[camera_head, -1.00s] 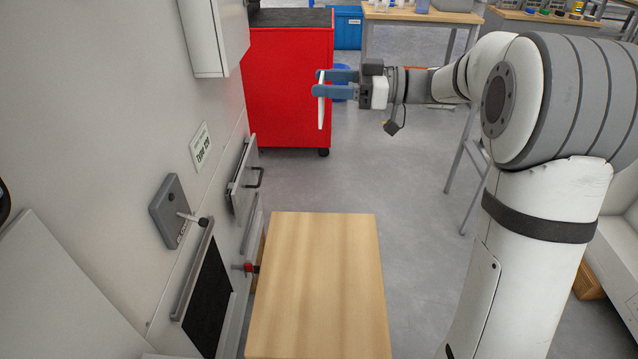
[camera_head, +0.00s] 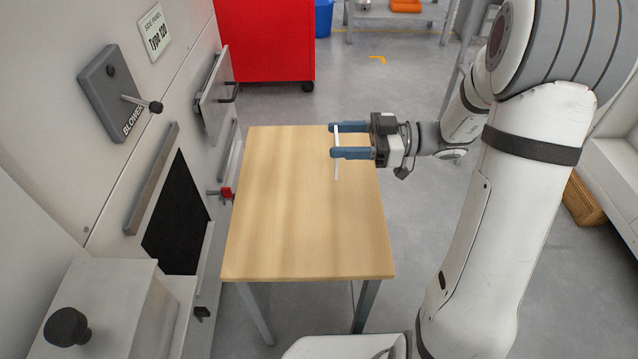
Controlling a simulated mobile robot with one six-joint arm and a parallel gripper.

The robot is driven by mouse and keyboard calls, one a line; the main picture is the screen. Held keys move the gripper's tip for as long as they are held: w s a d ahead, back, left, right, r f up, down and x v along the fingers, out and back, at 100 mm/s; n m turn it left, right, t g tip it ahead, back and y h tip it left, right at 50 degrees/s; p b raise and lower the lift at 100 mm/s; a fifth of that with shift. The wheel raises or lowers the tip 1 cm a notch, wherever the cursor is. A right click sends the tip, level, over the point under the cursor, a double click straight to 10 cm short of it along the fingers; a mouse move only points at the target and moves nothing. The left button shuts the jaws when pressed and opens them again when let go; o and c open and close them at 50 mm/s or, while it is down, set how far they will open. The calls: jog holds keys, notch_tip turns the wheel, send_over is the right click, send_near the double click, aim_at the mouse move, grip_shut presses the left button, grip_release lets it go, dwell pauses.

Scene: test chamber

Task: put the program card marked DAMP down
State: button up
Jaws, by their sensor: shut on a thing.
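My gripper (camera_head: 335,141) is shut on a thin white card (camera_head: 337,168), which I see nearly edge-on between the blue fingers. Its marking cannot be read from this angle. The gripper and card show over the far right part of a wooden table top (camera_head: 290,230). The card appears to be above the wood; the exact gap cannot be told. The table top is bare.
Left of the table stands a grey machine with a BLOWER lever box (camera_head: 112,92), a dark opening (camera_head: 178,220) and a red-handled valve (camera_head: 226,193). A red cabinet (camera_head: 265,40) stands behind. A wooden crate (camera_head: 585,200) is at the right.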

notch_tip(320, 180, down, 8)
jog(key=shift+f+b, duration=0.1)
jog(key=shift+b, duration=1)
jog(key=shift+f+b, duration=0.2)
jog(key=shift+b, duration=0.1)
jog(key=o, duration=1)
jog(key=shift+r, duration=0.1)
jog(key=shift+r+p, duration=0.1)
jog(key=shift+p, duration=0.2)
